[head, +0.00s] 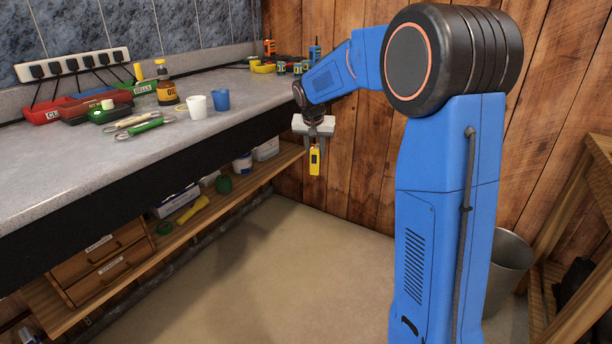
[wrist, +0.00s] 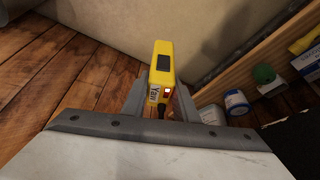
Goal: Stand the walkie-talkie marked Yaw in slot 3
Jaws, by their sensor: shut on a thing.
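My gripper (head: 315,148) is shut on a yellow walkie-talkie (head: 314,163), held in the air in front of the counter's edge, below the counter top. In the wrist view, the walkie-talkie (wrist: 162,62) sits between the two fingers (wrist: 160,98). It bears the label "Yaw", a dark panel and a small lit orange-red spot. In the head view it hangs roughly upright. An orange upright device (head: 269,47) and a blue one (head: 315,50) stand at the counter's far end. Slot 3 cannot be made out; slot numbers are not readable.
The grey counter (head: 230,124) holds a white cup (head: 196,106), a blue cup (head: 221,100), an oil bottle (head: 170,88) and red and green trays. Small coloured items stand at its far end. A wooden shelf (head: 255,178) with containers runs below. The floor in front is clear.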

